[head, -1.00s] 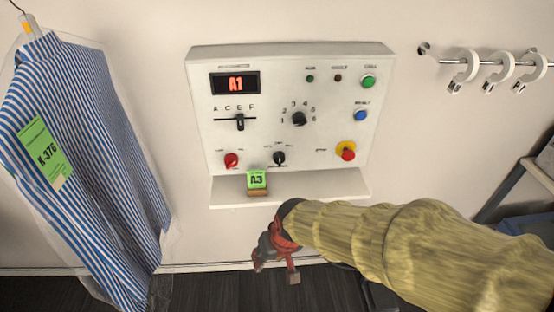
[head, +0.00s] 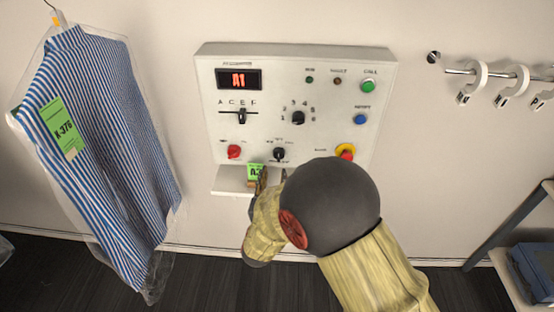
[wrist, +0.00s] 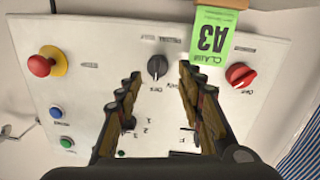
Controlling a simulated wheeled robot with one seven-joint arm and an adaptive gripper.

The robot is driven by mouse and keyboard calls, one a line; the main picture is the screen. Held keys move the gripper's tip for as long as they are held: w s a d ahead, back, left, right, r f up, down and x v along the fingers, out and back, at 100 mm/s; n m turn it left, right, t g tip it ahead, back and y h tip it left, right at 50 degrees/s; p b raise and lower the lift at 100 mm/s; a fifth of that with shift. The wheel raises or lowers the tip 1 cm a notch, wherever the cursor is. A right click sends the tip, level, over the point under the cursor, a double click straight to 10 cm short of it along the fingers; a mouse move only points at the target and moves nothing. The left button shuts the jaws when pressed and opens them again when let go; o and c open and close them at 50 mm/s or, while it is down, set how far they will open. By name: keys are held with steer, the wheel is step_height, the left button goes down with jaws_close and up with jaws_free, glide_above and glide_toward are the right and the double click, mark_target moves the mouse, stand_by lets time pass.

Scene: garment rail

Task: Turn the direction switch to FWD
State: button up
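The control panel (head: 297,85) is a white box on the wall. A black rotary knob (head: 279,153) low in its middle appears to be the direction switch; its small labels are not readable. In the wrist view the panel is upside down, and this knob (wrist: 157,67) lies between and just beyond my fingertips. My gripper (wrist: 158,76) is open and empty, its fingers either side of the knob with no contact seen. In the head view my gripper (head: 272,178) is just below the knob, partly hidden by my arm.
A red knob (head: 234,152) sits left of the black one. A green A3 tag (wrist: 210,40) stands close to one finger, above the shelf (head: 230,181). A red emergency button (head: 346,151) is at right. A bagged striped shirt (head: 100,150) hangs left; a rail (head: 500,74) is right.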

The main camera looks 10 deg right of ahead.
mark_target(278, 157)
steer(key=x, duration=0.2)
steer(key=b+x, duration=0.1)
steer(key=x, duration=0.2)
steer(key=r+x, duration=0.1)
steer(key=x, duration=0.1)
steer(key=shift+w+d+r, duration=0.1)
steer(key=shift+w+d, duration=0.2)
steer(key=shift+w, duration=0.05)
steer(key=shift+c, duration=0.9)
steer(key=c, duration=0.7)
steer(key=shift+b, duration=0.45)
steer(key=m+b, duration=0.2)
steer(key=m, duration=0.1)
steer(key=shift+m+b, duration=0.3)
steer(key=shift+b, duration=0.1)
steer(key=shift+d+m+b, duration=0.1)
steer(key=shift+m+b, duration=1.55)
steer(key=shift+m, duration=0.25)
